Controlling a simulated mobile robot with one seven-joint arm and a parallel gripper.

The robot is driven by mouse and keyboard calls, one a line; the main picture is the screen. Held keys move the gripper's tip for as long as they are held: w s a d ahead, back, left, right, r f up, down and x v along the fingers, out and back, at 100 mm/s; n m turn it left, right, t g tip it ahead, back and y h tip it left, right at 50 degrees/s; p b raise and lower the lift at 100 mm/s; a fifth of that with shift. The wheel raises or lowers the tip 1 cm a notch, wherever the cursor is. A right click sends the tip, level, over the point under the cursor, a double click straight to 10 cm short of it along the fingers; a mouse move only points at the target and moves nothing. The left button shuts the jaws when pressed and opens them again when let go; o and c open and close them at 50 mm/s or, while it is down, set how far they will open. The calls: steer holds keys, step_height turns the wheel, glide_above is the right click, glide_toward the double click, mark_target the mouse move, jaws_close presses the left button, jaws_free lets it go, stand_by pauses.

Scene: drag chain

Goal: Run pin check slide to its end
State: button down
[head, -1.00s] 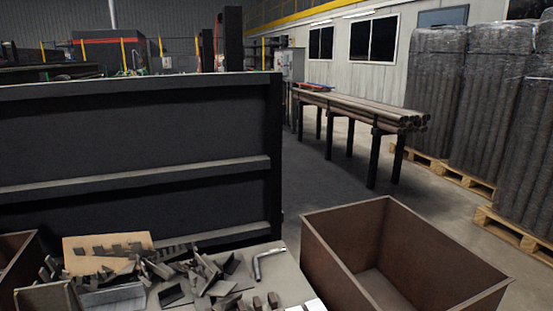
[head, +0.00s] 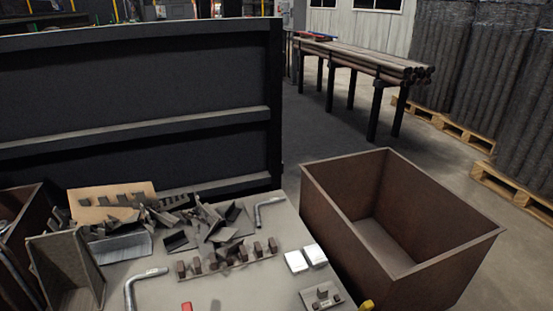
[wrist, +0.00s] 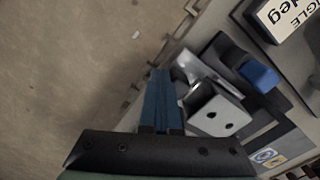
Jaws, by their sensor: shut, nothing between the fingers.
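My gripper (wrist: 160,76) shows in the wrist view with its two blue fingers together and nothing between them. Just right of the fingers is a bright metal bracket (wrist: 214,112) with round holes, on a dark base. A blue block (wrist: 259,74) sits beyond it to the right. I cannot tell which part is the pin check slide, or whether the fingers touch the bracket. In the head view a small plate with upright pieces (head: 322,297) lies at the table's front right. My gripper is not seen in the head view.
A label with large lettering (wrist: 285,16) is at the wrist view's top right. In the head view the table (head: 215,290) carries dark angle pieces (head: 222,222), bent pipes (head: 134,288) and white blocks (head: 305,257). A brown open bin (head: 320,210) stands right of it.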

steer(key=shift+w+a+b, duration=0.7)
steer(key=shift+w, duration=1.15)
steer(key=shift+w+a+b, duration=0.65)
steer(key=shift+w, duration=1.2)
steer(key=shift+w+a+b, duration=0.7)
steer(key=shift+w, duration=1.15)
steer(key=shift+w+r, duration=0.1)
steer(key=shift+s+d+p, duration=0.3)
steer(key=shift+s+p, duration=0.45)
steer(key=shift+p, duration=0.1)
step_height(320, 180, up, 8)
steer(key=p, duration=0.8)
